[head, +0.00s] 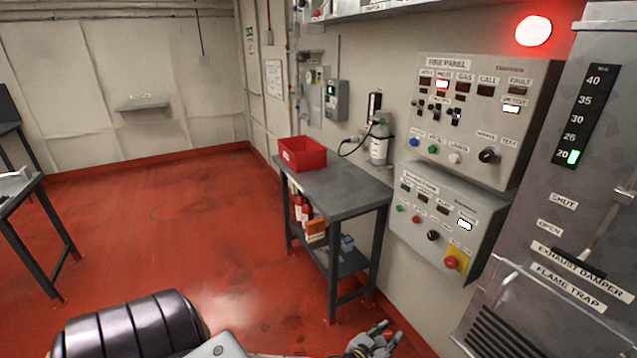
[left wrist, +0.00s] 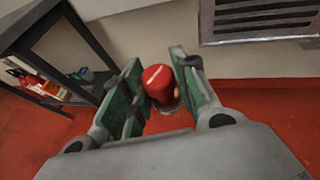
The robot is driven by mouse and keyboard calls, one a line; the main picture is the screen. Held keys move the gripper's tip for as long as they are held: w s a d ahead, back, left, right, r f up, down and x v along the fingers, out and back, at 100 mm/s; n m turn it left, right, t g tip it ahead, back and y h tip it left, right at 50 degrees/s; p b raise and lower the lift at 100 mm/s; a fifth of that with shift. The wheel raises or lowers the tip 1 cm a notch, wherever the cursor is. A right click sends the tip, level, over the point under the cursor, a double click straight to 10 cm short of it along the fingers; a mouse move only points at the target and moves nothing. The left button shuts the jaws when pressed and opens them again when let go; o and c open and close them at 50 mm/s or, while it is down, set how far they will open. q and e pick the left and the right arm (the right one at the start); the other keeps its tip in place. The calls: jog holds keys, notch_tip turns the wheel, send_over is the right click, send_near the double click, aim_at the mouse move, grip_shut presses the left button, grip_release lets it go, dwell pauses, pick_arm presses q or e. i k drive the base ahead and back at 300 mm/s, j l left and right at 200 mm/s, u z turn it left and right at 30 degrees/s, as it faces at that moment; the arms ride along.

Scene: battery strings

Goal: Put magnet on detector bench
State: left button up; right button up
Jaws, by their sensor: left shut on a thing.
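My left gripper (head: 372,342) is at the bottom edge of the head view, right of centre and in front of the grey bench. In the left wrist view its green-padded jaws (left wrist: 157,92) are shut on a small red-topped, round piece (left wrist: 158,77), which I take to be the magnet. The lower part of the piece is partly hidden by the jaws. The piece is held in the air above the red floor. A grey bench (head: 345,185) stands by the wall; no label shows whether it is the detector bench. My right gripper is not in view.
A red bin (head: 302,154) sits at the bench's far left end. Red bottles (head: 303,208) and an orange box (head: 316,230) are on its lower shelf. The fire panel (head: 470,110) and exhaust damper unit (head: 560,220) stand right. The bench's near top is clear.

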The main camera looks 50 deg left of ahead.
aim_at(322, 173)
jog(key=i+j, duration=0.15)
jog(key=j, duration=0.25)
jog(key=i+j+u, duration=0.1)
jog(key=j, duration=0.3)
jog(key=i+j, duration=0.15)
jog(key=j, duration=0.25)
jog(key=i+j+u, duration=0.1)
jog(key=j, duration=0.25)
jog(key=i+j, duration=0.05)
